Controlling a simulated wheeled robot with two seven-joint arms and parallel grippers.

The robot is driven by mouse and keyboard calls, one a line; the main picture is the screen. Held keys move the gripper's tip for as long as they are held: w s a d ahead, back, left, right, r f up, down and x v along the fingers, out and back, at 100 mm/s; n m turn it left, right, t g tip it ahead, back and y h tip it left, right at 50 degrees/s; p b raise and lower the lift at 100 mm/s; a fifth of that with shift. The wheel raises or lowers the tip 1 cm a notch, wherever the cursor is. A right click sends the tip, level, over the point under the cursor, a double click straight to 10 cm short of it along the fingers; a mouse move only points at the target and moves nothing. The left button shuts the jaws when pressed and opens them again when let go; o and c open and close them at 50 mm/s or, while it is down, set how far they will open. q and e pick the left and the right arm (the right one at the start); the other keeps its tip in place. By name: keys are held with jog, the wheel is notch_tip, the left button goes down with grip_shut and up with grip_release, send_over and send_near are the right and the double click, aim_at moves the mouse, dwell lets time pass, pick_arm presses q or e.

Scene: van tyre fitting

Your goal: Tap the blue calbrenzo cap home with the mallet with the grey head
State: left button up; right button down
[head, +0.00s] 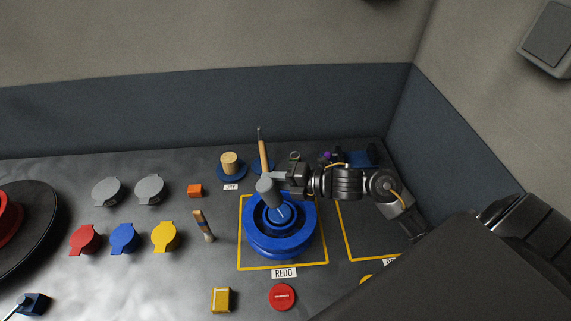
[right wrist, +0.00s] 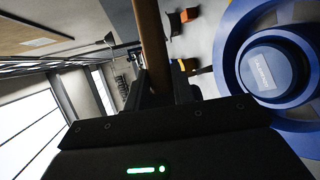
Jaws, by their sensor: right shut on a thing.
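My right gripper (head: 282,179) is shut on the wooden handle (head: 263,150) of the mallet. The mallet's grey head (head: 267,189) hangs over the upper part of a blue wheel-like ring (head: 280,247). The handle also shows between the fingers in the right wrist view (right wrist: 150,40). A round blue cap (head: 283,216) sits in the middle of the ring, partly hidden by the mallet head. In the right wrist view the blue cap (right wrist: 268,70) bears small lettering. I cannot tell whether the head touches the cap. My left gripper is not in view.
The ring lies in a yellow outline by the REDO label (head: 284,273). A red tin (head: 282,296) and yellow box (head: 221,299) stand in front. A brush (head: 203,226), orange block (head: 195,190) and several coloured lids (head: 124,237) lie left. A tan cylinder (head: 229,160) stands behind.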

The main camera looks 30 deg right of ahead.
jog(key=d, duration=0.4)
jog(key=shift+w+r, duration=0.2)
jog(key=shift+f, duration=0.1)
jog(key=shift+a+f+b, duration=0.1)
jog(key=shift+f+b, duration=2.2)
jog(key=shift+f, duration=1)
jog(key=shift+s+f+b, duration=0.1)
jog(key=shift+f+b, duration=1)
jog(key=shift+b, duration=0.15)
dwell(1.2)
notch_tip(320, 180, up, 9)
jog(key=p, duration=0.7)
